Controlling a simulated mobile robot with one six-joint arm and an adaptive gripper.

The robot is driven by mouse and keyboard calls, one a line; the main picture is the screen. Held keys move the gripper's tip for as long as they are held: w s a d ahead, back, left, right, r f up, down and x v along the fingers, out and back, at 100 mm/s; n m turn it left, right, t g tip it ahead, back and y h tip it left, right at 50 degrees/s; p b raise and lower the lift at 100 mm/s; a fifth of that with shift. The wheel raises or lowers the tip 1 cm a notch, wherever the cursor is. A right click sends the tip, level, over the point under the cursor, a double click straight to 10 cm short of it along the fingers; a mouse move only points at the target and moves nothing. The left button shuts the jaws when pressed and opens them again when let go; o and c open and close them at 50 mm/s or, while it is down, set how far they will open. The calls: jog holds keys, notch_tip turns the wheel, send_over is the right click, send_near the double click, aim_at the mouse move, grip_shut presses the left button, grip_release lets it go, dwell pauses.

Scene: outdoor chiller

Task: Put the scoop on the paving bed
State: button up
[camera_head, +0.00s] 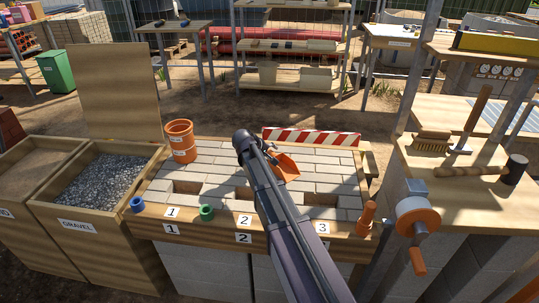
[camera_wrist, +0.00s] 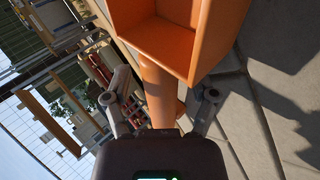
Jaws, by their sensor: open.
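The orange scoop (camera_head: 285,164) is over the far middle of the paving bed (camera_head: 327,178), partly hidden behind my arm. In the wrist view the scoop (camera_wrist: 172,45) fills the top, its open tray facing the camera. Its round handle runs down between the two fingers of my gripper (camera_wrist: 160,98). The fingers are open, one on each side of the handle, with a visible gap at each side. Pavers show close beside the scoop at right. I cannot tell whether the scoop rests fully on them. My fingers are hidden in the head view.
Stacked orange pots (camera_head: 181,141) stand at the bed's back left. A striped barrier (camera_head: 311,137) lines its far edge. A gravel bin (camera_head: 98,185) with raised lid is at left. A brush (camera_head: 432,143), a mallet (camera_head: 512,170) and an orange-handled crank (camera_head: 417,217) are at right.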

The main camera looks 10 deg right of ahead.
jog(key=shift+r, duration=0.1)
jog(key=shift+s+a+r+p, duration=0.25)
jog(key=shift+a+r+p, duration=0.05)
jog(key=shift+r+p, duration=0.3)
jog(key=p+v, duration=0.7)
jog(key=v, duration=0.3)
jog(key=shift+s+a, duration=0.2)
jog(key=shift+a, duration=0.1)
jog(key=shift+r, duration=0.1)
